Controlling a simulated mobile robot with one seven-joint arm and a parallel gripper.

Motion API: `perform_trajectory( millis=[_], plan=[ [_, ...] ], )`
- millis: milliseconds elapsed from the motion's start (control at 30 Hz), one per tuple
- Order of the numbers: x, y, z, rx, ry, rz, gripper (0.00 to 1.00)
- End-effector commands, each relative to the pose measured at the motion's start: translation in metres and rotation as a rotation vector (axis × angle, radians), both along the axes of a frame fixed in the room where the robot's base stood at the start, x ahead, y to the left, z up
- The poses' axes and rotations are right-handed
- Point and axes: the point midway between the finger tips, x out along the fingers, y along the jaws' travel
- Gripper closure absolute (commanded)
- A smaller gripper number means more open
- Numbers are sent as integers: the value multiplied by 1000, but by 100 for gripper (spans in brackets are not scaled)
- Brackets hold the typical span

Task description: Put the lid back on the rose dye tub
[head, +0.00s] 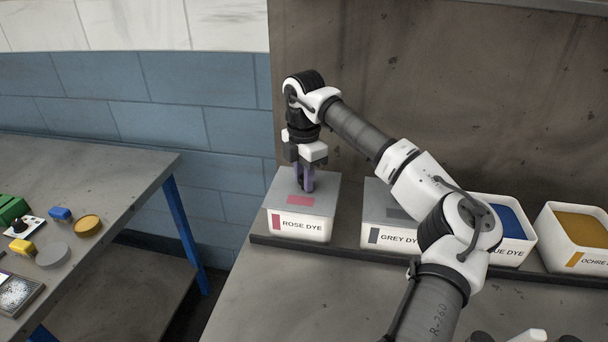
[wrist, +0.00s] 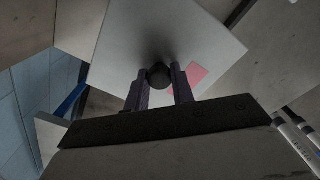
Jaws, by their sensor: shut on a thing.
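The rose dye tub (head: 299,228) is a white box with a "ROSE DYE" label, at the left end of the row. A grey lid (head: 321,193) with a pink patch lies over its top and looks level. The lid also shows in the wrist view (wrist: 190,30), with a round dark knob (wrist: 158,75) at its middle. My gripper (head: 304,188) points straight down over the lid. In the wrist view its fingers (wrist: 160,85) are shut on the knob, one on each side. I cannot tell whether the lid rests fully on the rim.
The grey dye tub (head: 392,238), with a lid on, stands to the right. The blue tub (head: 512,222) and ochre tub (head: 580,228) are open. A dark ledge (head: 340,250) runs along the tubs' front. A side table (head: 110,170) at left holds several small items.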

Motion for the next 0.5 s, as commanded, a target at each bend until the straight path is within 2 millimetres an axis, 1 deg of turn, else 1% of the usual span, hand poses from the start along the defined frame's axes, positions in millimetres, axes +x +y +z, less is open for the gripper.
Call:
perform_trajectory(
  millis=[167, 200, 333, 500],
  plan=[
    [0, 0, -5, 0, 0, 0, 100],
    [0, 0, -3, 0, 0, 0, 70],
    [0, 0, -3, 0, 0, 0, 54],
    [0, 0, -3, 1, 1, 0, 54]
  ],
)
